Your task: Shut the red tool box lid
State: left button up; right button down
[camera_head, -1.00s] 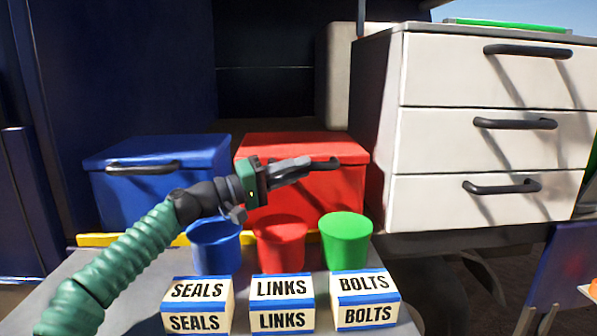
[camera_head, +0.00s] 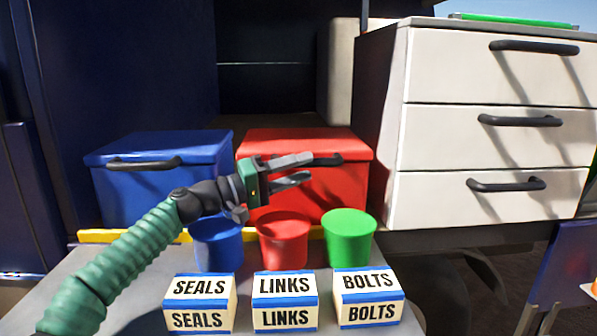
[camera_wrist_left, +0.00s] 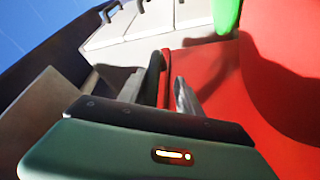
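The red tool box (camera_head: 345,190) stands behind the cups, and its lid (camera_head: 300,141) is down on the box. A dark handle (camera_head: 328,160) is on its front. In the left wrist view the open fingers (camera_wrist_left: 170,85) are before the red box front (camera_wrist_left: 205,75). Whether a finger touches the handle cannot be told. My right gripper is not in view.
A blue box (camera_head: 150,195) stands to the left. Blue (camera_head: 216,245), red (camera_head: 283,242) and green (camera_head: 349,238) cups stand below my gripper, behind labelled blocks: SEALS (camera_head: 199,302), LINKS (camera_head: 285,301) and BOLTS (camera_head: 368,297). A white drawer cabinet (camera_head: 490,140) is at right.

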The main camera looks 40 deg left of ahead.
pick_arm(q)
notch_tip(320, 180, up, 4)
jog(key=p, duration=0.2)
jog(key=shift+f+p, duration=0.2)
jog(key=shift+p, duration=0.1)
jog(key=s+d+r+p, duration=0.1)
jog(key=s+d, duration=0.8)
jog(key=s, duration=0.4)
jog(key=shift+r, duration=0.1)
